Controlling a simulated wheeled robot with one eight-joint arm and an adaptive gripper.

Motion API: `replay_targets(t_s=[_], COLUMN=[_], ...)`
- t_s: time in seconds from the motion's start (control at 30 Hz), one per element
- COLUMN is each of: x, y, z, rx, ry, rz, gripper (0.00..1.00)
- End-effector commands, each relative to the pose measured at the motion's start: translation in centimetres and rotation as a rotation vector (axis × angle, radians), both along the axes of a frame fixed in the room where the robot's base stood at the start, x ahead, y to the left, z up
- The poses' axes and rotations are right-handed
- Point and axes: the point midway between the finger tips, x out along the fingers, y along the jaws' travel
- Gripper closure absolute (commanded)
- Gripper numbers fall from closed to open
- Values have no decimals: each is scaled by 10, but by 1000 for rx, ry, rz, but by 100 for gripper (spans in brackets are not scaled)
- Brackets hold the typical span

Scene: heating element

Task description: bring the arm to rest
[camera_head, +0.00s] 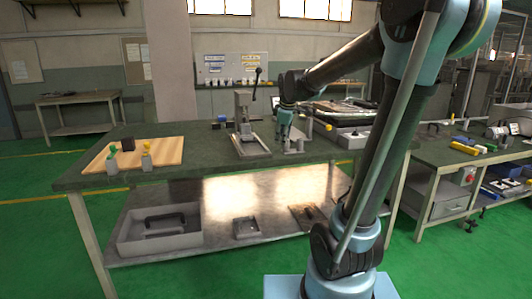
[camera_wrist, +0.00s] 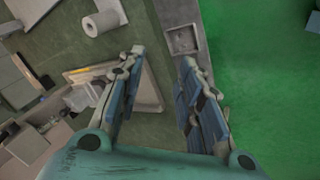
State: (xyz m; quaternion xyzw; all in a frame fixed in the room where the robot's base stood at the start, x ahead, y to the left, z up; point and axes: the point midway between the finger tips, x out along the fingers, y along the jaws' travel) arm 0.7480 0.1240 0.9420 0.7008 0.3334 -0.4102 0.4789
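My gripper (camera_head: 284,118) hangs over the green-topped workbench (camera_head: 190,150) in the head view, just right of a grey press-like fixture (camera_head: 243,125) with a tall black-knobbed lever. In the wrist view my gripper (camera_wrist: 162,58) has its two blue fingers spread apart with nothing held between them. A heating element cannot be made out in either view.
A wooden board (camera_head: 162,152) with small capped bottles lies at the bench's left. A flat grey device (camera_head: 350,136) stands right of my gripper. A grey tray (camera_head: 124,240) sits on the lower shelf. A white roll (camera_wrist: 92,25) lies at upper left in the wrist view.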

Motion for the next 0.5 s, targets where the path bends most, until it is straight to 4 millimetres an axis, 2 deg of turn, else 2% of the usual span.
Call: replay_targets(t_s=[0.03, 0.2, 0.5], x=[-19, -74, -172], y=[-12, -44, -87], z=[-5, -25, -72], rx=[18, 83, 186], ry=[16, 71, 156], rz=[-54, -248, -593], gripper=[67, 67, 67])
